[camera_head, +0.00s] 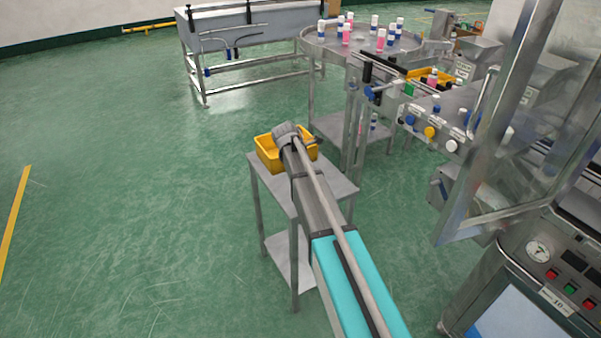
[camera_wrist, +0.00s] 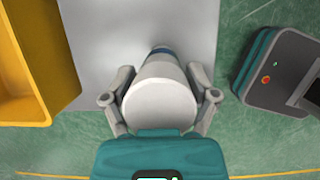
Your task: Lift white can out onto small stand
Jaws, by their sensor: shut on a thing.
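The white can (camera_wrist: 160,104) fills the middle of the wrist view, with a dark blue band at its far end. My gripper (camera_wrist: 160,85) is shut on it, one finger on each side. Behind the can is the grey metal top of the small stand (camera_wrist: 95,28). I cannot tell whether the can touches this top. In the head view the small stand (camera_head: 338,187) is near the middle, partly covered by a grey and teal structure in front.
A yellow bin (camera_head: 268,155) sits on the stand; it also shows at the left of the wrist view (camera_wrist: 50,60). A round table (camera_head: 327,41) with several bottles stands behind. A glass-doored machine (camera_head: 510,110) is at the right. Floor at the left is clear.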

